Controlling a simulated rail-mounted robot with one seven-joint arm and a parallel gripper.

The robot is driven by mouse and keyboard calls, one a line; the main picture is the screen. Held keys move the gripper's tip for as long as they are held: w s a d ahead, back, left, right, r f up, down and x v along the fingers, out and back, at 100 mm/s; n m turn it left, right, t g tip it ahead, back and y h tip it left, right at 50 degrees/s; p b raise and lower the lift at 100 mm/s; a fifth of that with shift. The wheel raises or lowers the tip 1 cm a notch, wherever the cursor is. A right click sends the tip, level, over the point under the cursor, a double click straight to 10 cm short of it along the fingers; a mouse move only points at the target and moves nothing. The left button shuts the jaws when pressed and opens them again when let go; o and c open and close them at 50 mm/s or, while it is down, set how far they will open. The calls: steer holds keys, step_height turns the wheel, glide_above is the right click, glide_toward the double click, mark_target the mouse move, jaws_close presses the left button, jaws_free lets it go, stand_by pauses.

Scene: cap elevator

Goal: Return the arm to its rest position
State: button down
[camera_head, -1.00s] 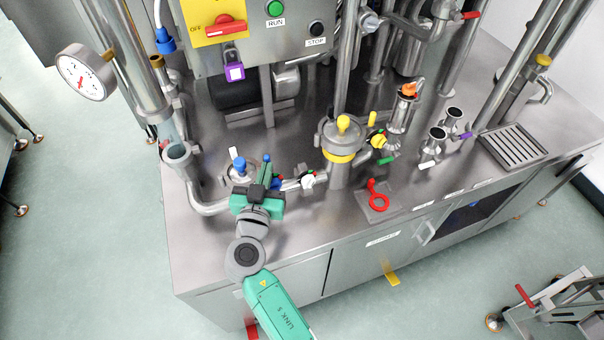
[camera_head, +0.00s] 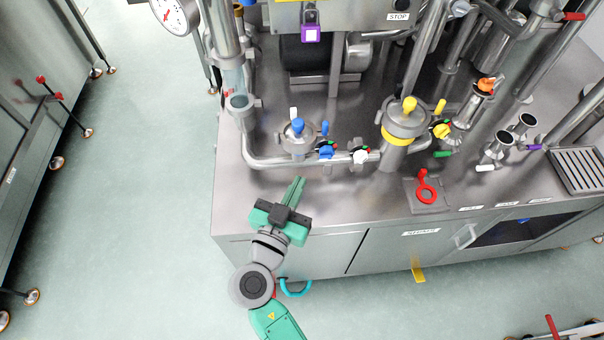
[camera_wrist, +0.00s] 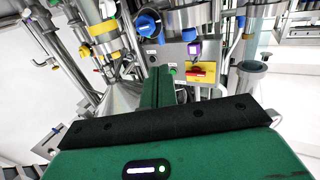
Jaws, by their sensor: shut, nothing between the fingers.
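My gripper (camera_head: 298,184) is green and black, shut and empty. In the head view it hangs over the front left part of the steel bench top (camera_head: 345,205), with its fingers pointing toward the pipework. The closed fingers show clear of the blue-handled valve (camera_head: 326,150) behind them. In the wrist view my gripper (camera_wrist: 166,72) points up the picture toward the control box with the red switch (camera_wrist: 201,72).
A steel pot with a blue knob (camera_head: 298,138) and one with a yellow knob (camera_head: 404,125) stand on the bench. A gauge (camera_head: 173,14) hangs upper left. Open floor (camera_head: 150,200) lies left.

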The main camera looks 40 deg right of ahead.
stand_by(0.5)
steer(key=w+a+r+n+t+y, duration=0.1)
steer(key=w+a+r+t+y, duration=0.15)
steer(key=r, duration=0.45)
steer(key=w+a+r+n+t+y, duration=0.1)
steer(key=w+a+r+t, duration=0.2)
steer(key=r, duration=0.4)
steer(key=w+a+r+n+t+y, duration=0.1)
steer(key=a+r+n+t+y, duration=0.1)
steer(key=a+r, duration=0.35)
steer(key=s+a+r+n+t+y, duration=0.3)
steer(key=a+r+y, duration=0.1)
steer(key=r, duration=0.4)
steer(key=s+a+r+n+t+y, duration=0.3)
steer(key=s+a+r, duration=0.1)
steer(key=r, duration=0.5)
steer(key=s+a+r+n+t+y, duration=0.3)
steer(key=a+r+t+y, duration=0.1)
steer(key=r, duration=0.4)
step_height(320, 180, up, 33)
steer(key=p, duration=3.3)
steer(key=shift+a+r, duration=0.15)
steer(key=shift+a, duration=0.1)
